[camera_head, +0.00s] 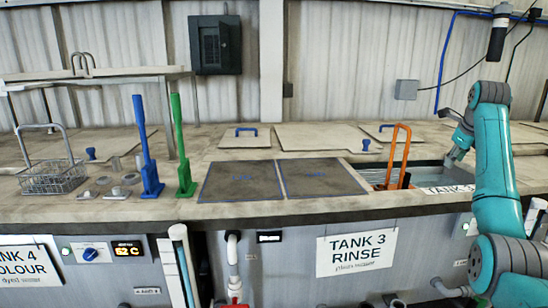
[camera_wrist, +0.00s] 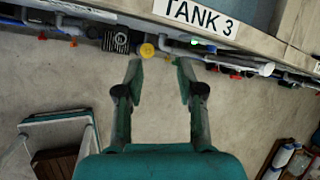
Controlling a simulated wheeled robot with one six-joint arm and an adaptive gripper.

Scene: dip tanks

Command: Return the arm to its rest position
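My gripper (camera_wrist: 160,72) is open in the wrist view, with its two dark green fingers apart. Nothing is between them except the view of the bare concrete floor beyond. In the head view my teal arm is bent upright at the right side, in front of the tank bench (camera_head: 330,214). Part of its wrist end shows by the open rinse tank (camera_head: 440,174), but the fingertips cannot be made out there.
An orange-handled tool (camera_head: 402,140) stands at the open tank. Blue (camera_head: 146,150) and green (camera_head: 180,145) upright tools and a wire basket (camera_head: 52,178) are on the bench at left. Pipes and valves (camera_wrist: 147,50) line its front. A crate-like object (camera_wrist: 60,140) is on the floor.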

